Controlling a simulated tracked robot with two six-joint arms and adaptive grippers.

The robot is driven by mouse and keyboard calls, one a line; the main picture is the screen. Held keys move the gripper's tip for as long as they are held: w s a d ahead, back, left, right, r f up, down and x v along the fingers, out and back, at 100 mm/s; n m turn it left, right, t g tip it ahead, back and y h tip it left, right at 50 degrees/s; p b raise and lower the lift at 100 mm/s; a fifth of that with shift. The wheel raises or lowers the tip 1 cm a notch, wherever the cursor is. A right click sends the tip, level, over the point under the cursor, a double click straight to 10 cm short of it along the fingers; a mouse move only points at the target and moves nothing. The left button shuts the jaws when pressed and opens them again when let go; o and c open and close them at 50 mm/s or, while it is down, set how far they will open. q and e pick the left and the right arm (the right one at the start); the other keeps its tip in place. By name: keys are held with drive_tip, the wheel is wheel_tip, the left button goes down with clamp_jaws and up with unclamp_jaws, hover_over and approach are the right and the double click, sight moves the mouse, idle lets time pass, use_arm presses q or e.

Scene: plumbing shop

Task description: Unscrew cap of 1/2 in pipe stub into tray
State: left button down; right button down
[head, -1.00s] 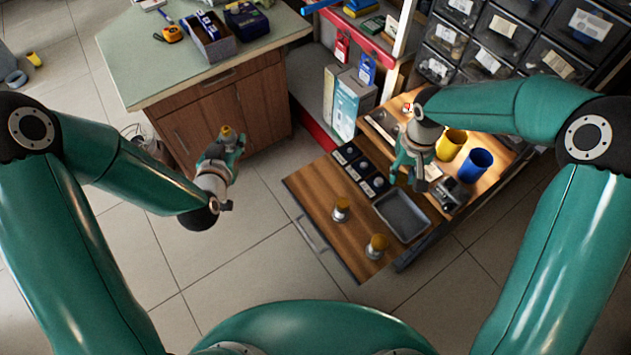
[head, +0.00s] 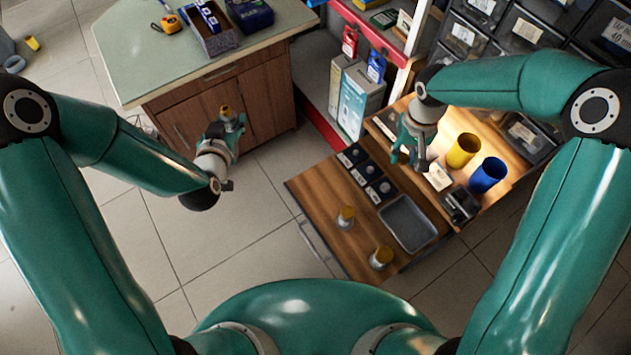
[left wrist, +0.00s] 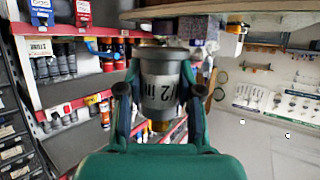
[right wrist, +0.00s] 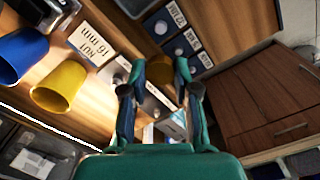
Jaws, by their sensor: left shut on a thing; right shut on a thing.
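My left gripper (head: 225,128) is shut around a grey pipe stub (left wrist: 162,82) whose label reads partly "/2 in". The stub's brass-coloured end (head: 227,112) points up in the head view; a brass part also shows below the body in the left wrist view. My right gripper (head: 408,150) is shut on a small brass-coloured piece that looks like a cap (right wrist: 160,69), partly hidden by the fingers. It is over the drawer unit, behind the grey tray (head: 408,222), which looks empty. The two grippers are well apart.
Two more stubs with brass tops (head: 346,216) (head: 381,258) stand on the wooden board in front of the tray. A yellow cup (head: 463,150) and a blue cup (head: 488,175) stand right. A green-topped cabinet (head: 190,60) is behind my left gripper.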

use_arm(q)
drive_tip(key=shift+s+a+r, duration=0.15)
drive_tip(key=shift+a, duration=0.35)
use_arm(e)
drive_tip(key=shift+w+a, duration=0.1)
drive_tip(key=shift+a, duration=0.35)
use_arm(q)
drive_tip(key=shift+s+a, duration=0.1)
drive_tip(key=shift+a, duration=0.5)
use_arm(e)
drive_tip(key=shift+w+a+r+n, duration=0.1)
drive_tip(key=shift+w+a+n, duration=0.25)
drive_tip(key=shift+a, duration=0.35)
